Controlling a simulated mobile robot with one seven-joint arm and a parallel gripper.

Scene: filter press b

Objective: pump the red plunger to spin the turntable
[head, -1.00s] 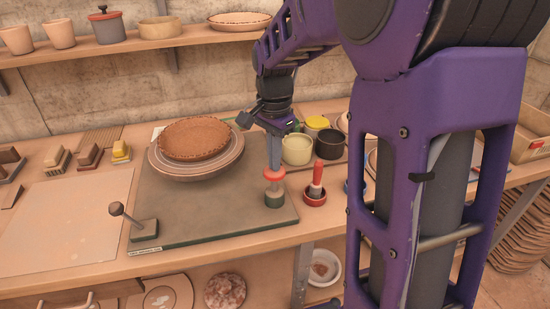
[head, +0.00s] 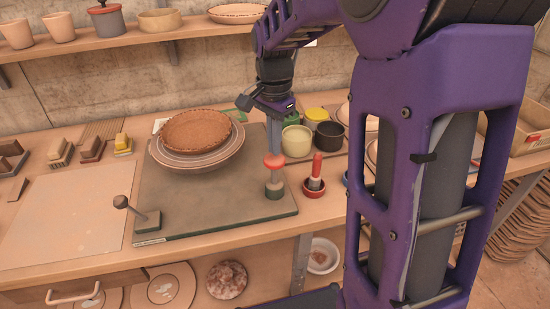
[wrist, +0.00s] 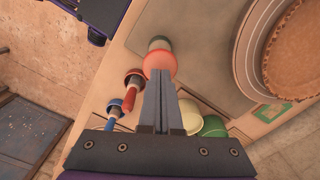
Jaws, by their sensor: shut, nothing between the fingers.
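The red plunger (head: 273,162) stands upright on its dark green base near the right front of the grey-green board (head: 220,215). In the wrist view the red plunger knob (wrist: 160,60) shows right at my fingertips. My gripper (head: 272,148) is shut and empty, pointing down, with its tips at or just above the knob; I cannot tell if they touch it. The turntable (head: 205,162) sits at the back left of the board and carries a brown round piece (head: 196,132). It also shows in the wrist view (wrist: 245,60).
A lever with a round knob (head: 120,202) stands at the board's front left. A red cup with a red-handled tool (head: 315,184) is right of the plunger. Cream (head: 297,141) and dark (head: 328,138) pots stand behind. A shelf (head: 120,38) runs along the wall.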

